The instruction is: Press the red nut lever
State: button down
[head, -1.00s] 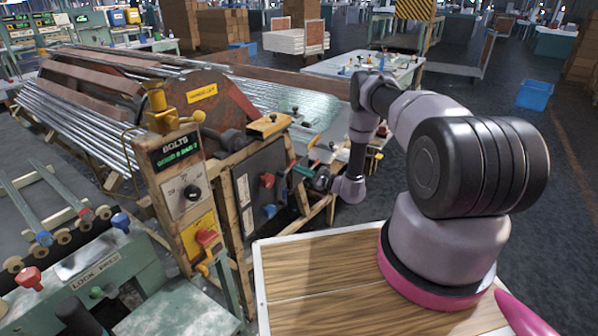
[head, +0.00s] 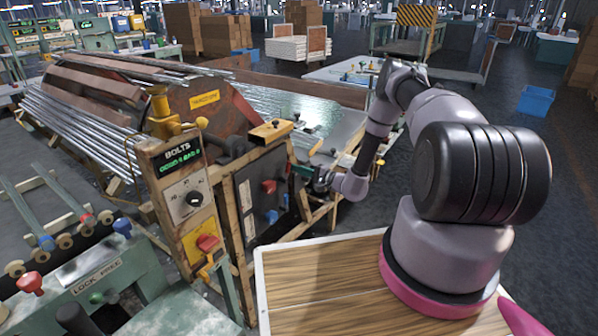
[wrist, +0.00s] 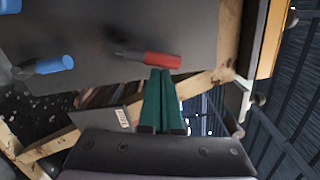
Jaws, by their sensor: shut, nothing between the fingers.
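A red lever (head: 269,186) sticks out of a dark upright panel (head: 258,215), with a blue lever (head: 272,216) lower down. In the wrist view the red lever (wrist: 150,58) lies across the picture just beyond my fingertips, and the blue lever (wrist: 50,65) is at the left. My gripper (wrist: 160,72) has its green fingers shut and empty, their tips close to the free end of the red lever; I cannot tell whether they touch. In the head view my gripper (head: 297,170) is to the right of the panel, small and partly unclear.
A wooden-framed BOLTS post (head: 187,200) with a dial and another red handle (head: 207,242) stands left of the panel. A yellow-topped block (head: 270,132) sits above the panel. Steel tubes (head: 75,125) lie behind. A wooden tabletop (head: 320,285) is in front.

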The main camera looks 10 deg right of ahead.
jog(key=shift+s+a+r+n, duration=0.4)
jog(key=shift+s+a+n, duration=0.05)
jog(key=shift+n, duration=0.55)
jog(key=shift+s+a, duration=0.1)
jog(key=shift+a, duration=0.05)
jog(key=s+d, duration=0.4)
jog(key=d, duration=0.6)
jog(key=shift+s+d, duration=0.25)
jog(key=shift+d, duration=0.15)
jog(key=shift+r, duration=0.1)
